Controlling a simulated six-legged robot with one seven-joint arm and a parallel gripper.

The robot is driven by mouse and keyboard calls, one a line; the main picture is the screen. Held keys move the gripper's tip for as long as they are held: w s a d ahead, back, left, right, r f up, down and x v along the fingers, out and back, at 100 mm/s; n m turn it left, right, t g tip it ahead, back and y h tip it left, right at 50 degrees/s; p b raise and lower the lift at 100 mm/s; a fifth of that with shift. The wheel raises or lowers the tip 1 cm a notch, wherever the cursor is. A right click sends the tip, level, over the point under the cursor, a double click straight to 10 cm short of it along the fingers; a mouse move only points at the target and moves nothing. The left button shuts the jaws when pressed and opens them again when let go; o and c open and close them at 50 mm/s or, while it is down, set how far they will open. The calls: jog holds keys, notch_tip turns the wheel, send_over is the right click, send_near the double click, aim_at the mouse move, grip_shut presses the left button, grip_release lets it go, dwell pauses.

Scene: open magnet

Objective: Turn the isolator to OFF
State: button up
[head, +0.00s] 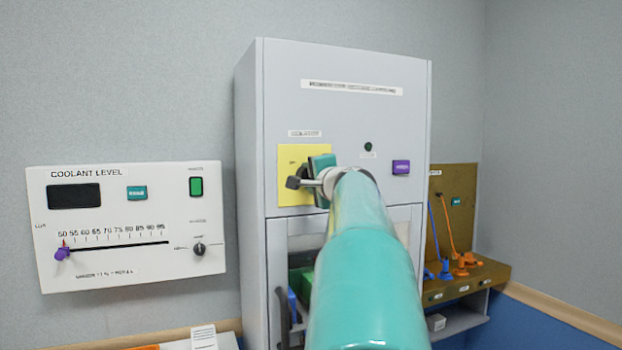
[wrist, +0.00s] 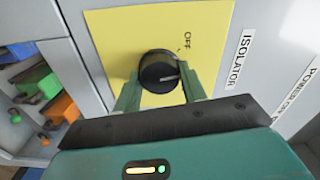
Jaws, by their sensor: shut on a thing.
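The isolator is a black round knob (wrist: 160,72) on a yellow plate (wrist: 110,35), with the word OFF printed on the plate near it. In the head view the yellow plate (head: 291,180) is on the upper front of a grey cabinet, partly hidden by my arm. My gripper (wrist: 160,92) has its two green fingers on either side of the knob and is shut on it. A light line on the knob does not point straight at OFF. In the head view my gripper (head: 311,182) is at the plate.
The grey cabinet (head: 345,60) has a purple button (head: 401,167) to the right of my arm and an open lower bay with coloured parts. A white coolant panel (head: 125,225) hangs at left. A brown board (head: 455,210) with cables stands at right.

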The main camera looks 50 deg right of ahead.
jog(key=shift+n, duration=3.5)
jog(key=o, duration=1)
jog(key=shift+c, duration=0.2)
jog(key=shift+s+r, duration=0.1)
jog(key=v, duration=1.3)
jog(key=shift+s+a, duration=0.2)
jog(key=shift+s, duration=0.05)
